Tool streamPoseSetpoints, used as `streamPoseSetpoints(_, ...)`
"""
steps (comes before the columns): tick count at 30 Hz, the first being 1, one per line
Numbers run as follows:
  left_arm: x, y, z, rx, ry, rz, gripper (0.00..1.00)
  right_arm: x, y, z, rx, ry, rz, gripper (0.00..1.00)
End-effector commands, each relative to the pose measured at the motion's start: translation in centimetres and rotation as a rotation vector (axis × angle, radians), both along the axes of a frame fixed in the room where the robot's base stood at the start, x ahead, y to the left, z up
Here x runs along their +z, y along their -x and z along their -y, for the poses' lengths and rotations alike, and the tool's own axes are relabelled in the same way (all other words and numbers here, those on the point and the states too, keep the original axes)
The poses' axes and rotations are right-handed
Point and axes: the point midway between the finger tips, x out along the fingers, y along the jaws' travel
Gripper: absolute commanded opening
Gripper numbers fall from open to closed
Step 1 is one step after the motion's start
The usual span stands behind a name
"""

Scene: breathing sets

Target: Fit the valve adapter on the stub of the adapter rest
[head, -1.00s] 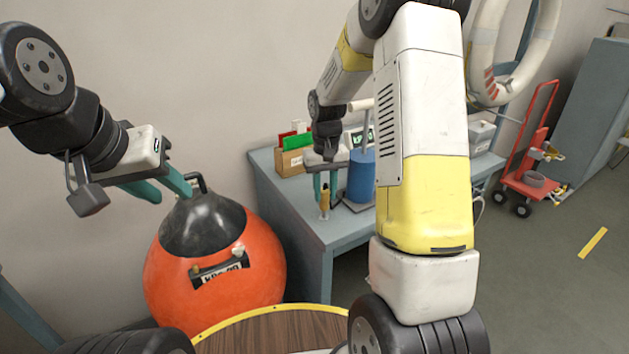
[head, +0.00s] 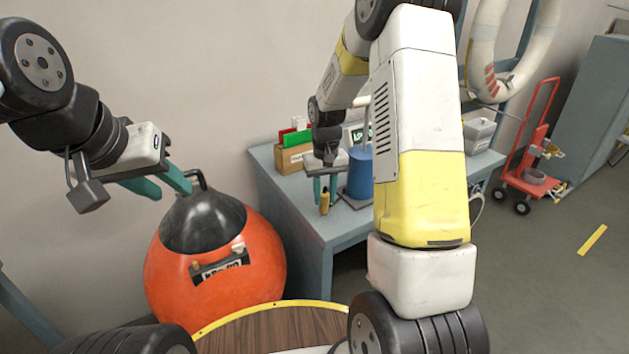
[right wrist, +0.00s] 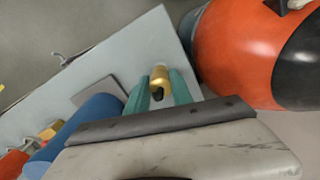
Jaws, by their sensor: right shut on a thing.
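My right gripper (head: 325,190) is shut on a small brass piece, which looks like the valve adapter (head: 325,203), over the front left part of the bench. In the right wrist view the adapter (right wrist: 160,78) sits between the teal fingers (right wrist: 160,92), with a dark opening at its near end. I cannot pick out the adapter rest or its stub for sure; a flat grey plate (right wrist: 97,91) lies on the bench beside a blue cylinder (head: 358,174). My left gripper (head: 174,194) is open and empty, above the orange round vessel, far from the adapter.
The grey-blue bench (head: 325,233) also carries a cardboard box (head: 292,160) with folders. The orange vessel (head: 215,280) with a black top stands left of the bench. A round wooden top (head: 270,330) with a yellow rim is in front. A red hand truck (head: 530,150) stands right.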

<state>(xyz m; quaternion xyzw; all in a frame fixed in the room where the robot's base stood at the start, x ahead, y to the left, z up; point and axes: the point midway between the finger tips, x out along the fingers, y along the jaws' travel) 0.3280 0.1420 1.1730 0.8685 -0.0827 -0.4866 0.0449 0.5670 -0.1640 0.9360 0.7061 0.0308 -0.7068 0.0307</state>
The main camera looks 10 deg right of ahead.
Motion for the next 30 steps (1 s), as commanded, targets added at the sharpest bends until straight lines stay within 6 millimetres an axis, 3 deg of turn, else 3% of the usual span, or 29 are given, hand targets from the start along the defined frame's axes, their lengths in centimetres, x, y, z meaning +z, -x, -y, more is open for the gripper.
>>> streamPoseSetpoints(10, 0.0, 0.0, 0.0, 0.000, 0.000, 0.000, 0.36, -1.1, 0.0, 0.0, 0.000, 0.000, 0.000, 0.00)
streamPoseSetpoints(11, 0.0, 0.0, 0.0, 0.000, 0.000, 0.000, 0.36, -1.1, 0.0, 0.0, 0.000, 0.000, 0.000, 0.30)
streamPoseSetpoints(15, 0.0, 0.0, 0.0, 0.000, 0.000, 0.000, 0.36, -1.1, 0.0, 0.0, 0.000, 0.000, 0.001, 0.53)
streamPoseSetpoints(25, 0.0, 0.0, 0.0, 0.000, 0.000, 0.000, 0.36, -0.8, 0.0, 0.0, 0.000, 0.000, 0.001, 0.53)
streamPoseSetpoints(30, 0.0, 0.0, 0.0, 0.000, 0.000, 0.000, 0.36, 1.5, -0.2, 0.0, 0.000, -0.001, 0.006, 0.53)
